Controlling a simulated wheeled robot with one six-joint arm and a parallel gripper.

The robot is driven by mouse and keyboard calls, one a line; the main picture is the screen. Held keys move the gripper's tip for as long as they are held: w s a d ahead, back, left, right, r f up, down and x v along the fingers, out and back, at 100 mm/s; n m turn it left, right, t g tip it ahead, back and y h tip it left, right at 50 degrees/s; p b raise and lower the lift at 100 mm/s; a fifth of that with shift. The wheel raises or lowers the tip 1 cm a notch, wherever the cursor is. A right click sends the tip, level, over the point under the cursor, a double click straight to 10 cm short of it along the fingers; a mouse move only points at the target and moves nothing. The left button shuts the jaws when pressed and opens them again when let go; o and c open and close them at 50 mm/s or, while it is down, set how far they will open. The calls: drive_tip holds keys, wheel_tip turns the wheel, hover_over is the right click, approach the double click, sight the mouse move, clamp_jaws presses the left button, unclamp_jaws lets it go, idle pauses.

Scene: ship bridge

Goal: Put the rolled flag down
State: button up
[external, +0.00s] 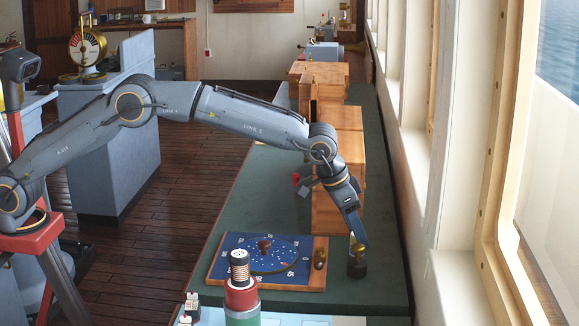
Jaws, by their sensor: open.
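My gripper (358,240) points down at the right end of the green-topped counter, its jaws open. Its tip is just above or beside a small brass-topped object with a dark round base (357,268); I cannot tell whether they touch. I cannot make out a rolled flag for certain. A small red thing (296,178) shows beside my wrist, too small to identify. An upright banded cylinder (241,298) in red, white and green, with a black-and-white ringed top, stands in the foreground.
A blue board with a round dial (230,270) lies on the green counter (215,222) left of my gripper. Wooden boxes (348,150) stand behind my wrist. Windows line the right side. Some counter left of the boxes is bare.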

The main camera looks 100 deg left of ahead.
drive_tip(key=b+v, duration=0.2)
drive_tip(key=v, duration=0.9)
drive_tip(key=shift+s+r, duration=0.1)
drive_tip(key=s+d+f, duration=0.2)
drive_tip(key=s+f, duration=0.1)
drive_tip(key=s, duration=0.5)
drive_tip(key=s+d+f+m+g, duration=0.1)
drive_tip(key=s+d+f, duration=0.1)
drive_tip(key=s, duration=0.7)
drive_tip(key=s+d+f+m+h+p, duration=0.1)
drive_tip(key=s+f, duration=0.3)
drive_tip(key=s, duration=0.4)
drive_tip(key=shift+s+d+f+g, duration=0.1)
drive_tip(key=shift+s+d+g, duration=0.3)
drive_tip(key=shift+d, duration=0.35)
drive_tip(key=s+f+g, duration=0.1)
drive_tip(key=s+f, duration=0.3)
drive_tip(key=s, duration=0.8)
drive_tip(key=s+d+f+m+g+b, duration=0.1)
drive_tip(key=s+f, duration=0.3)
drive_tip(key=s, duration=0.8)
drive_tip(key=shift+d+f+m, duration=0.25)
drive_tip(key=shift+m, duration=0.05)
